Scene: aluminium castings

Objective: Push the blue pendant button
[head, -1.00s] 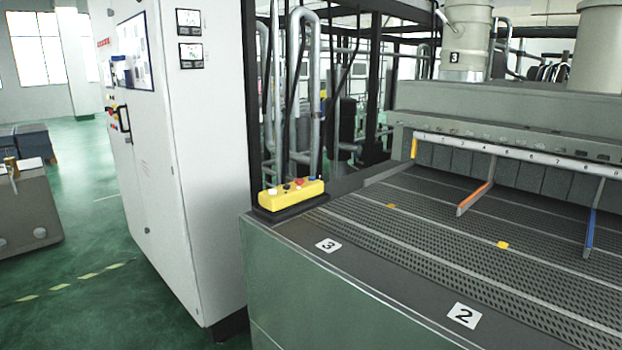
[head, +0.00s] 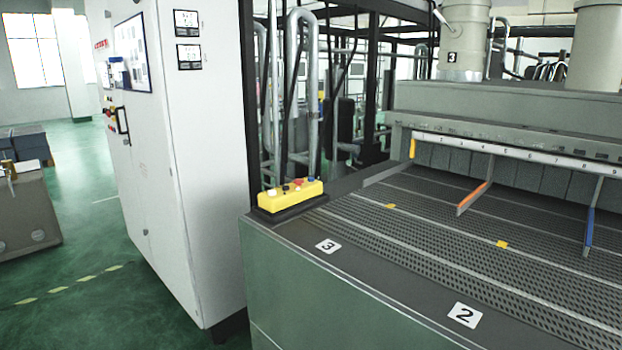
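Neither of my grippers shows in the head view.
The machine's flat conveyor (head: 430,230) has slim dividers with orange and blue edges. A tall white cabinet (head: 205,170) stands close left of the pendant. Pipes and a black frame rise behind it. Green floor (head: 90,270) lies open at left.

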